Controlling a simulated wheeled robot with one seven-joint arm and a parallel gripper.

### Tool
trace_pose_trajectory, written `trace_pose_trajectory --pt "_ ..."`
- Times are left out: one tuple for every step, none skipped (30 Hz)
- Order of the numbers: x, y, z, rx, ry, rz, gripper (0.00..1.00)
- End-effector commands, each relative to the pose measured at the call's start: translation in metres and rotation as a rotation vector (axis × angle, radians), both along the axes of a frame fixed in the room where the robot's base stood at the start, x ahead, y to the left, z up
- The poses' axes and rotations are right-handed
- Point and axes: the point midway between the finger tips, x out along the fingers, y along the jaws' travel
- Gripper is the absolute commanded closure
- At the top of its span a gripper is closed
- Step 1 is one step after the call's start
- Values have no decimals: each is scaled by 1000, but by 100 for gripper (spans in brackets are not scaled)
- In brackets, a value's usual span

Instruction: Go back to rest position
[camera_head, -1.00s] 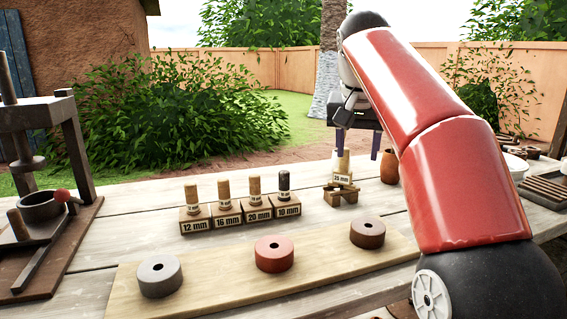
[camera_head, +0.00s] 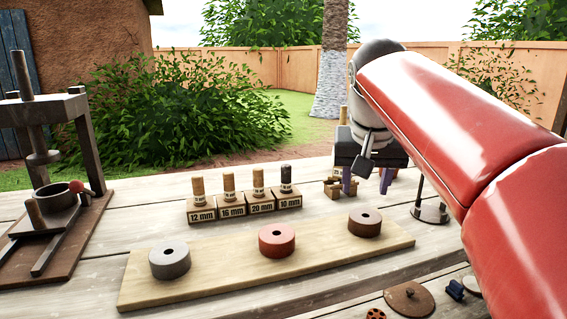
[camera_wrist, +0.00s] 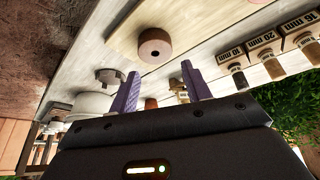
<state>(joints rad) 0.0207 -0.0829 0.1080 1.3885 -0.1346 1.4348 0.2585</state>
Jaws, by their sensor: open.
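My gripper (camera_head: 366,182) is at the right of centre in the head view, above the table and in front of a small wooden stand (camera_head: 333,188). Its two purple fingers are apart with nothing held between them; they also show in the wrist view (camera_wrist: 158,92). My red and grey arm reaches in from the right. In the wrist view the nearest thing past the fingers is a dark brown ring (camera_wrist: 154,46) on the board. The stand is partly hidden behind the gripper in the head view.
A pale board (camera_head: 215,285) holds a grey ring (camera_head: 170,262), a red ring (camera_head: 277,243) and a brown ring (camera_head: 365,224). Several labelled blocks with plugs (camera_head: 231,207) stand behind. A press (camera_head: 45,150) is at left. A brown lidded disc (camera_head: 410,299) lies front right.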

Motion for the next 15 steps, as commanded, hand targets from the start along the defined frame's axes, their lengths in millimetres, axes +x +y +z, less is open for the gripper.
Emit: trace_pose_trajectory --pt "-16 -1 -9 -4 -4 14 52" --pt "-24 -1 -16 -6 -6 26 52" --pt "-37 -2 -27 -6 -11 40 52" --pt "-47 -3 -36 -6 -14 53 52" --pt "-57 -4 -46 -7 -17 62 52" --pt "-71 -5 -59 -7 -23 77 52" --pt "-81 -6 -70 -4 -26 87 52" --pt "-92 -6 -81 -3 -30 98 52" --pt "-105 -8 -97 -1 -34 110 52" --pt "-115 -8 -109 0 -38 119 52" --pt "-124 -9 -120 4 -42 126 52" --pt "-135 -10 -135 7 -47 138 52" --pt "-144 -10 -146 9 -50 145 52" --pt "-152 -11 -157 12 -54 151 52" --pt "-162 -11 -170 15 -58 160 52"
